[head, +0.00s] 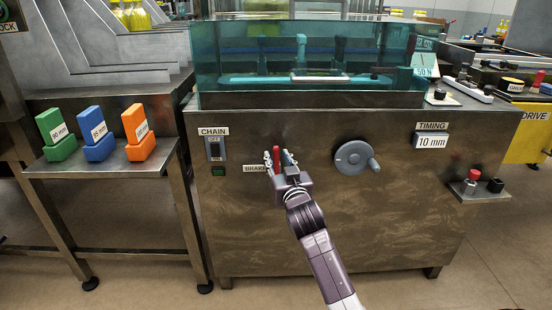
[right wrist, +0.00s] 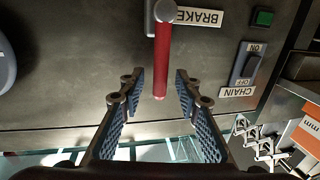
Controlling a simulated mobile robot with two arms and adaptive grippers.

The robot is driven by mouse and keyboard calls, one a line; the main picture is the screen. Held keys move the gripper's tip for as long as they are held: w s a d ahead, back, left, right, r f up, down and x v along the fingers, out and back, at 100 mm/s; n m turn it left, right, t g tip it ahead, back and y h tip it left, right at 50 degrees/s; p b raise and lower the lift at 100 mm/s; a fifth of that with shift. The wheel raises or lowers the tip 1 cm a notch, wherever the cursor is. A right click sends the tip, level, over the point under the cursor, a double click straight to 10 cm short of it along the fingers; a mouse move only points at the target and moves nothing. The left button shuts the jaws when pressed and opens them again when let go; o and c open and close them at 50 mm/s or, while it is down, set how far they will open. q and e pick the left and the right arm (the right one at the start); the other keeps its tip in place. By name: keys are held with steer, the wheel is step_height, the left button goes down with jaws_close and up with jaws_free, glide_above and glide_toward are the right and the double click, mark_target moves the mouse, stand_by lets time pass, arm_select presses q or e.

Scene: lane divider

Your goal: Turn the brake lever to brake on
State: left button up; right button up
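The brake lever is a red bar that shows in the head view (head: 276,158) on the machine's front panel, beside the BRAKE label (head: 255,169). In the right wrist view, which is upside down, the red lever (right wrist: 162,55) runs from a grey hub at the top edge, so it stands about upright on the panel. My right gripper (head: 278,163) is at the lever. In the right wrist view my right gripper (right wrist: 160,82) is open, with a blue padded finger on each side of the lever and visible gaps. My left gripper is not in view.
A grey handwheel (head: 355,158) is right of the lever. The chain switch (head: 215,149) and green button (head: 218,171) are to the left. A teal transparent guard (head: 225,65) tops the machine. Coloured blocks (head: 98,135) stand on a side shelf.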

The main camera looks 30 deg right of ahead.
steer(key=shift+x, duration=1.05)
jaws_close()
